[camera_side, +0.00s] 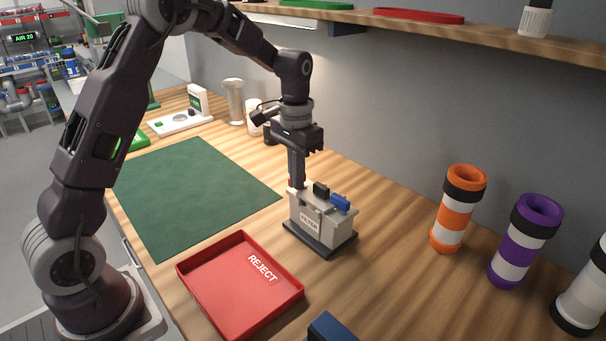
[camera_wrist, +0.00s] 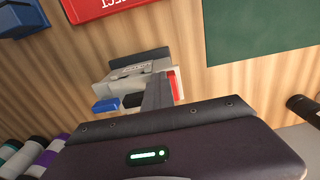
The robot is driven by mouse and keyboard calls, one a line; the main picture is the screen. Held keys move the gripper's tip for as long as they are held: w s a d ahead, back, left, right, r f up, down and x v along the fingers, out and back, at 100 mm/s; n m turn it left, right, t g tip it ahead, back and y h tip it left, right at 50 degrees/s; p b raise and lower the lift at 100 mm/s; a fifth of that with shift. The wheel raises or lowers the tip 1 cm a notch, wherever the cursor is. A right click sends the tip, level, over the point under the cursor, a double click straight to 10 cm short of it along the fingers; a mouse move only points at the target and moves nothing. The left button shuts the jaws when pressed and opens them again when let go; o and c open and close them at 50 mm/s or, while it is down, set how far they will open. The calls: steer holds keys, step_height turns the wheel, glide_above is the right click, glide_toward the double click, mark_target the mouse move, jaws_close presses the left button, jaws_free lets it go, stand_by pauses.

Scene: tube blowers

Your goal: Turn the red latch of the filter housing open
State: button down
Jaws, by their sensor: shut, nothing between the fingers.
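The filter housing (camera_side: 335,231) is a light grey box labelled FILTER on a dark base, standing on the wooden bench. It also shows in the wrist view (camera_wrist: 116,90). On its top are a black block (camera_side: 321,189) and a blue part (camera_side: 341,202). The red latch (camera_wrist: 176,85) shows at the housing's end in the wrist view; in the side view only a sliver of red shows behind my fingers. My gripper (camera_side: 298,186) points down, shut and empty, its tips at that end of the housing beside the latch. I cannot tell if they touch it.
A red REJECT tray (camera_side: 212,289) lies in front of the housing, and a green mat (camera_side: 190,195) to its left. Orange (camera_side: 454,228), purple (camera_side: 511,262) and white-grey cylinders stand at the right. A shelf (camera_side: 420,27) runs along the wall above. Bench between housing and cylinders is clear.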

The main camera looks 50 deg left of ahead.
step_height(320, 180, up, 7)
steer(key=shift+a, duration=0.2)
stand_by(0.3)
steer(key=shift+f, duration=0.1)
steer(key=s+d+r+t, duration=0.2)
steer(key=s+d+r, duration=0.1)
steer(key=s+r, duration=0.35)
steer(key=s+d+t, duration=0.1)
steer(key=s+d, duration=0.1)
steer(key=s, duration=0.8)
steer(key=s+d+t, duration=0.2)
steer(key=s+d, duration=0.1)
steer(key=s, duration=0.8)
steer(key=shift+s+f+t, duration=0.2)
steer(key=shift+s+t, duration=0.1)
